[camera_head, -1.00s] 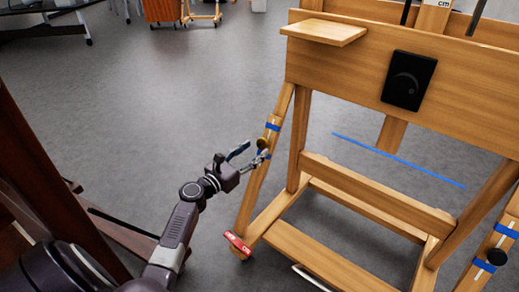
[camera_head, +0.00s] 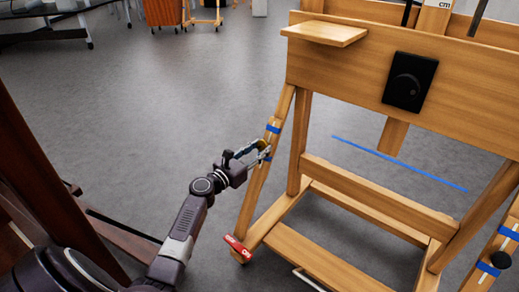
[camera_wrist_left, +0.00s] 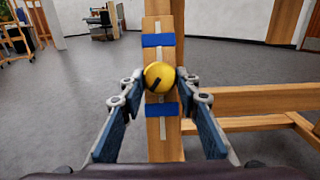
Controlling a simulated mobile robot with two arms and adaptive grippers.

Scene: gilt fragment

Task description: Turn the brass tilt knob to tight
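The brass tilt knob (camera_wrist_left: 160,76) sits on a wooden easel leg between two blue tape bands, with a dark mark pointing to its lower left in the left wrist view. It also shows, partly covered, in the head view (camera_head: 260,143). My left gripper (camera_wrist_left: 160,80) is open, with one blue-padded finger on each side of the knob. A small gap seems to show on both sides; contact is hard to tell. In the head view, my left gripper (camera_head: 255,151) is at the leg. No "tight" marking is readable. My right gripper is not in view.
The wooden easel (camera_head: 330,80) has a black dial plate (camera_head: 410,81) on its panel and a small shelf (camera_head: 325,33). A black knob (camera_head: 499,259) is on the right leg. A red-labelled piece (camera_head: 237,247) lies at the left foot. Open grey floor (camera_head: 170,110) lies left.

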